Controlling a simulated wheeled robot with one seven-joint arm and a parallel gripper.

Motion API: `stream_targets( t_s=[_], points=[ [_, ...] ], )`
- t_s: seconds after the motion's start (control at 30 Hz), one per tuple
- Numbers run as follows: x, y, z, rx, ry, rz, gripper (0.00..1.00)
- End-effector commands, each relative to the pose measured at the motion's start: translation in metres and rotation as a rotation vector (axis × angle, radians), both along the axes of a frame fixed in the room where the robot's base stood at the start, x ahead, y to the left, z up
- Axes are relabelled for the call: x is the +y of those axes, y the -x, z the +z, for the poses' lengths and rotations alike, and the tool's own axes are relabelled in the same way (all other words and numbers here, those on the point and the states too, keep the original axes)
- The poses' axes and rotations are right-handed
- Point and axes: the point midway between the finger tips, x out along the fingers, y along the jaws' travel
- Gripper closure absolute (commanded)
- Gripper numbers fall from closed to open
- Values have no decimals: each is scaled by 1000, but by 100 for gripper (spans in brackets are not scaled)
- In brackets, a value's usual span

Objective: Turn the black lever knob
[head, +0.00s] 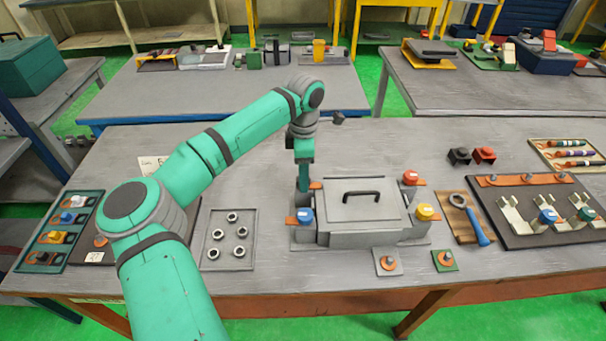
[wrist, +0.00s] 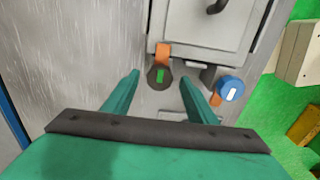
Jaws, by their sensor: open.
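The black lever knob (wrist: 153,80) shows in the wrist view as a dark round piece with a green mark. It sits beside an orange tab (wrist: 163,54) at the edge of a grey lidded box (wrist: 197,45). My gripper (wrist: 160,77) is open and empty, with the knob seen between its two fingertips. I cannot tell how much height separates the fingertips from the knob. In the head view my gripper (head: 303,188) points down at the back left corner of the box (head: 365,200), and the black knob is hidden behind it.
A blue knob (head: 305,215), a yellow knob (head: 425,211) and a red knob (head: 410,177) stand at the box's other corners. A black handle (head: 361,196) rises from its lid. A tray of nuts (head: 208,255) lies to the left, a blue-handled wrench (head: 477,230) to the right.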

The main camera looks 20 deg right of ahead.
Motion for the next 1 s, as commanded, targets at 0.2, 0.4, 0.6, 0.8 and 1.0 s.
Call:
stream_targets(
  t_s=[0.2,0.4,0.6,0.8,1.0],
  points=[
    [0,0,-7,1,1,0,48],
    [1,0,-7,0,1,1,53],
    [2,-1,-6,0,1,3,88],
    [3,-1,-6,-2,1,16,88],
    [3,-2,-6,-4,0,84,88]
  ],
)
